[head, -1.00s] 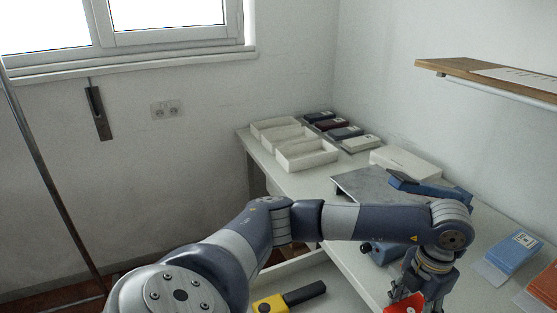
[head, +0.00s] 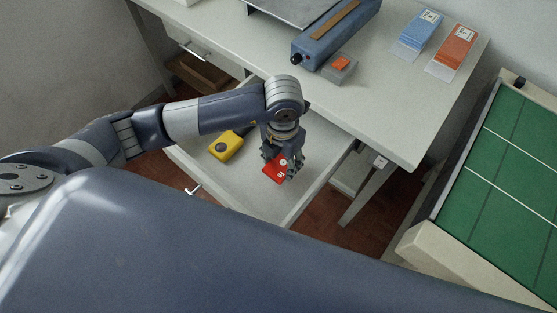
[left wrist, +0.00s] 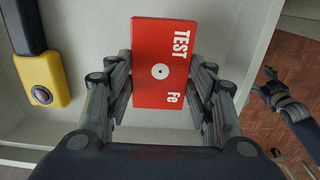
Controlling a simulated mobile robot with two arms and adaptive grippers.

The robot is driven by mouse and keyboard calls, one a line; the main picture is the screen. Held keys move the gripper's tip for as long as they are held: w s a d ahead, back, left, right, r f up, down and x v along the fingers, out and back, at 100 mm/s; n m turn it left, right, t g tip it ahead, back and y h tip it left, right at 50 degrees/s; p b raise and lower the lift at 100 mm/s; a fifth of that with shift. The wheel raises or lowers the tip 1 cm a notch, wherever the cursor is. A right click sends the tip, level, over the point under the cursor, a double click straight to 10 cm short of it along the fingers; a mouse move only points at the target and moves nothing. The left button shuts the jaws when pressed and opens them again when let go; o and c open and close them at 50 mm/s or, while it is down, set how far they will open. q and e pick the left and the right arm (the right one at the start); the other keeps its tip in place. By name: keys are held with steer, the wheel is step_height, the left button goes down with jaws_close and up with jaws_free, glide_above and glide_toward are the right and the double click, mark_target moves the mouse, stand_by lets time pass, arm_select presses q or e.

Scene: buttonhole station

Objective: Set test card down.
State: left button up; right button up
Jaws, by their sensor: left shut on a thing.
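The test card (left wrist: 161,60) is a red plate marked "TEST" and "Fe" with a white dot at its middle. In the left wrist view it sits between the fingers of my left gripper (left wrist: 161,92), which is shut on it. In the head view the card (head: 274,171) shows at the fingertips of my left gripper (head: 283,172), over the open drawer (head: 245,185). My gripper partly hides the card there. I cannot tell how high above the drawer floor it is.
A yellow tool with a black handle (head: 226,147) lies in the drawer, left of the card. On the table (head: 400,125) are a blue device (head: 335,35), a grey block with an orange button (head: 340,68), and blue (head: 419,34) and orange (head: 456,47) card stacks. A green-topped table (head: 510,170) stands right.

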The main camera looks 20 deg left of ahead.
mark_target(281, 164)
arm_select(q)
step_height(281, 164, down, 3)
steer(key=shift+s, duration=0.1)
steer(key=shift+f, duration=0.6)
steer(key=o, duration=1.1)
steer(key=shift+a, duration=0.1)
arm_select(e)
steer(key=shift+s+a+f, duration=0.1)
steer(key=shift+a, duration=0.45)
steer(key=shift+d, duration=0.1)
